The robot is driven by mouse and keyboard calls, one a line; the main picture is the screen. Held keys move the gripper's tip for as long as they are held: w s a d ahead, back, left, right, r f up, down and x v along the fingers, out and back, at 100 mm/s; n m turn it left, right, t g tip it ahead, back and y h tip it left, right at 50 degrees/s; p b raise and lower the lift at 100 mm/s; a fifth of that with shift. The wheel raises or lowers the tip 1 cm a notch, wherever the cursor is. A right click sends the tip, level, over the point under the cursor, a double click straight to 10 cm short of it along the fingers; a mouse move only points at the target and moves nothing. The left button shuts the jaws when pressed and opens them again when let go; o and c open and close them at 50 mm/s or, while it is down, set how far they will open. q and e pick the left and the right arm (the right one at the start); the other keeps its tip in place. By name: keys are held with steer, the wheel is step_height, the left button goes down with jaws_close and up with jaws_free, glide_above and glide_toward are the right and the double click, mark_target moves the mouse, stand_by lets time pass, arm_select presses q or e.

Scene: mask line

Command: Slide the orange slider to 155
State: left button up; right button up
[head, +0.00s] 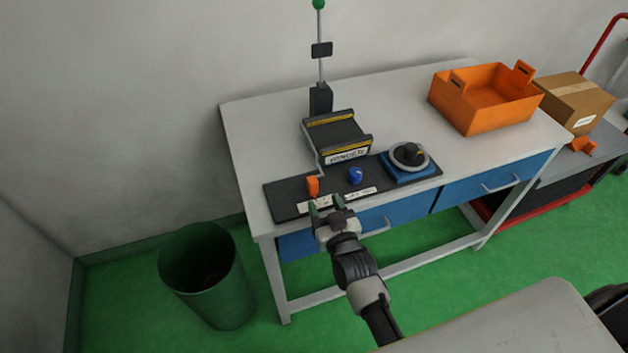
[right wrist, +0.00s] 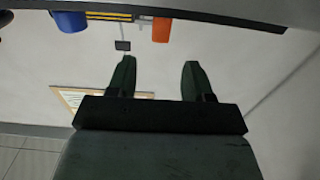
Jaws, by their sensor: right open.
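The orange slider (head: 313,187) stands upright on the left part of a dark panel (head: 284,205) on the workbench. A white scale strip (head: 362,192) runs along the panel's front; its numbers are too small to read. My right gripper (head: 328,204) is open and empty at the panel's front edge, just in front and slightly right of the slider, apart from it. In the right wrist view the orange slider (right wrist: 161,30) shows beyond the two spread fingers (right wrist: 157,68), roughly between them. My left gripper is not in view.
A blue knob (head: 356,175) sits right of the slider, and a black dial on a blue base (head: 409,158) farther right. A dark box-shaped device (head: 338,134) stands behind. An orange crate (head: 480,118) is at the back right. A green bin (head: 206,290) stands on the floor.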

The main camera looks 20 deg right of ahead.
mark_target(315, 184)
steer(key=w, duration=0.9)
steer(key=shift+a, duration=0.15)
jaws_close()
